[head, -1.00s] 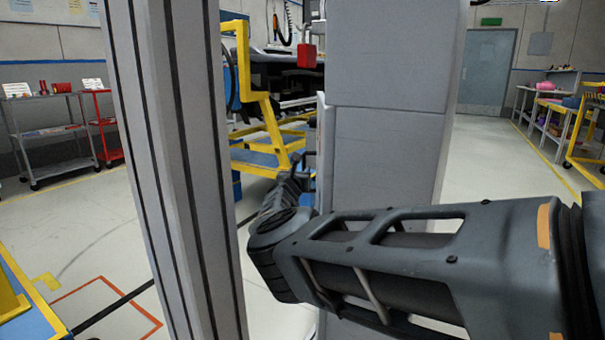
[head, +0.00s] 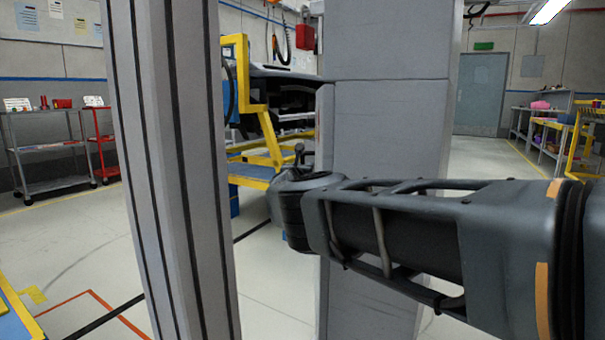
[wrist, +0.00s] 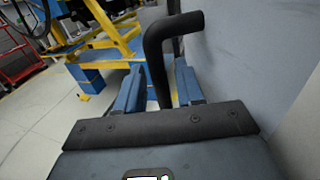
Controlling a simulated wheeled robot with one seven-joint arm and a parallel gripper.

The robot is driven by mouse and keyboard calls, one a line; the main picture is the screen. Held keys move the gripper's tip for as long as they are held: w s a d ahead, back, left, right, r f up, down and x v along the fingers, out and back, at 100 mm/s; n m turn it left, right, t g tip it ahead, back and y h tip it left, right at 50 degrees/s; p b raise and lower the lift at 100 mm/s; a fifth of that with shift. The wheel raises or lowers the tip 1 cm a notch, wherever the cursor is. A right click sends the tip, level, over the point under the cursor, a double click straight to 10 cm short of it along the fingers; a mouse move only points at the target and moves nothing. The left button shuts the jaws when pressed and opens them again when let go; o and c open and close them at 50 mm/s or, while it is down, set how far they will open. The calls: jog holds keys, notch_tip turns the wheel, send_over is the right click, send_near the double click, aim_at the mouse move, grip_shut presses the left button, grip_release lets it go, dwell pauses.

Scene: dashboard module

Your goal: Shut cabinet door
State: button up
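A tall grey panel (head: 388,120), which looks like the cabinet door or side, stands in the middle of the head view. In the wrist view a smooth grey face (wrist: 245,60) fills the right side. A bent black handle (wrist: 157,55) stands out from that face. My gripper (wrist: 159,68) is open, with one blue-grey finger on each side of the handle. Gaps show between the handle and both fingers. The door's hinge and opening are not clear.
A grey upright post (head: 175,170) stands close on the left in the head view. A yellow frame (head: 262,110) with blue parts stands behind it. A shelf cart (head: 48,150) is at the far left. Floor (head: 275,270) shows clear between post and panel.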

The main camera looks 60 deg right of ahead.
jog(key=shift+c, duration=0.2)
grip_shut()
dwell(0.4)
